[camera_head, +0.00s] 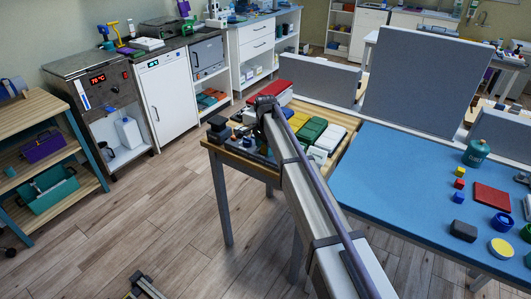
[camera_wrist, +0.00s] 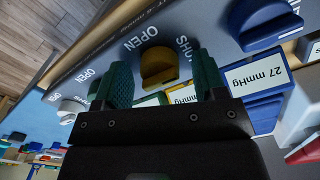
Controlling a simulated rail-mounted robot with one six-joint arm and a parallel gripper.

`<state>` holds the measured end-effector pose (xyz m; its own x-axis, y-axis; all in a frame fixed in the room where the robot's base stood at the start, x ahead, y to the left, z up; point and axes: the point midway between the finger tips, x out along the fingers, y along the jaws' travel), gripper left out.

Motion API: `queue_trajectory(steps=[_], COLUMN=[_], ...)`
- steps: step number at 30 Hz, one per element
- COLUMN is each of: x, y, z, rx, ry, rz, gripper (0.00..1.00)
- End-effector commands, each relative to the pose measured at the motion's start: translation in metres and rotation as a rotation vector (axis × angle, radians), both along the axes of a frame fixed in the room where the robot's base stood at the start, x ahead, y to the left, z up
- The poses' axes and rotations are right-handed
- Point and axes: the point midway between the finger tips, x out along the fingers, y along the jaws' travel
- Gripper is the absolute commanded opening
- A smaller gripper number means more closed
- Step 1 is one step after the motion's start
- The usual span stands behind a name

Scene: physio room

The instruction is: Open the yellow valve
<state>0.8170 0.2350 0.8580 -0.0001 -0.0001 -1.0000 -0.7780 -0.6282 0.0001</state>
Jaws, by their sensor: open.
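The yellow valve (camera_wrist: 158,66) is a round knob on a grey panel in the wrist view, with the word OPEN at its upper left and SHUT at its upper right. My gripper (camera_wrist: 161,72) is open, its two dark green fingers apart on the left and right of the knob. The knob shows in the gap beyond the fingers; I cannot tell whether they touch it. Which mark the knob points to is unclear. In the head view the gripper's fingers cannot be made out beyond my arm.
A blue valve (camera_wrist: 262,22) sits close right of the yellow one, and a white valve (camera_wrist: 70,108) to its left. A display reading 27 mmHg (camera_wrist: 258,75) is near the right finger. A wooden table (camera_head: 338,151) holds colored boxes beside a blue-topped table (camera_head: 385,185).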

Motion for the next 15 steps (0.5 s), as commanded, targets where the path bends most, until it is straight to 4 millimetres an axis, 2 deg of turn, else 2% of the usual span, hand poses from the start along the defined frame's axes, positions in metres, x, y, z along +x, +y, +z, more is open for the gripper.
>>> queue_trajectory(steps=[3,15], x=[0.0000,-0.0001], y=[0.0000,-0.0001], z=[0.0017,0.0016], rx=[0.000,0.000], ry=[0.000,0.000], rz=[0.000,0.000], gripper=[0.65,0.27])
